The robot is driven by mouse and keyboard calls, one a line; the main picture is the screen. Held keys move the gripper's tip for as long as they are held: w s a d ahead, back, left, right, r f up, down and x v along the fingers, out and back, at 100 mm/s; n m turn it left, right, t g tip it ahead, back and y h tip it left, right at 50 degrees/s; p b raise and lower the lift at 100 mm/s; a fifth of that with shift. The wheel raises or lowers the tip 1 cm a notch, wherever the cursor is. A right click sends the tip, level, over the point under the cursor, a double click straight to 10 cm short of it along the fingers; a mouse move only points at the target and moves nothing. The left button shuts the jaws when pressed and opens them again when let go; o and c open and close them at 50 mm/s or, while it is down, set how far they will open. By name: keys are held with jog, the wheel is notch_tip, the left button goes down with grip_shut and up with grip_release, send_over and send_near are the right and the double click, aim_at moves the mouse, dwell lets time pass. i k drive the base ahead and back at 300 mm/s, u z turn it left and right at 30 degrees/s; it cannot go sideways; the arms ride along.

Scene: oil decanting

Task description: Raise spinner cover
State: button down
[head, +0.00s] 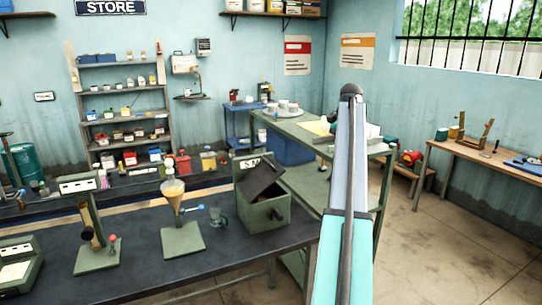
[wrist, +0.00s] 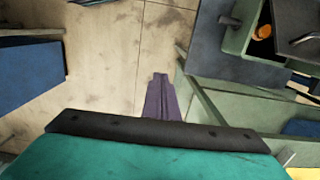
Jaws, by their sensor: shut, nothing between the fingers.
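The spinner is a green box (head: 265,212) with a round knob on its front, standing at the right end of the dark bench. Its dark cover (head: 262,180) is tilted, with its left side higher and its right side lower. In the wrist view, the spinner (wrist: 236,42) is at the upper right, with a dark opening and an orange thing inside. The dark cover (wrist: 300,20), with a grey bar on it, lies right of the opening. My gripper (wrist: 160,80) is shut and empty, over the floor, left of and apart from the spinner. I cannot make out its fingers in the head view.
A funnel stand (head: 182,238), a glass mug (head: 217,215) and another green stand (head: 97,255) are on the dark bench (head: 150,280) left of the spinner. A green table (head: 300,130) stands behind. Floor (head: 440,240) is open at the right.

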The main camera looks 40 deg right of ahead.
aim_at(266, 172)
jog(key=i, duration=1.25)
jog(key=u, duration=0.05)
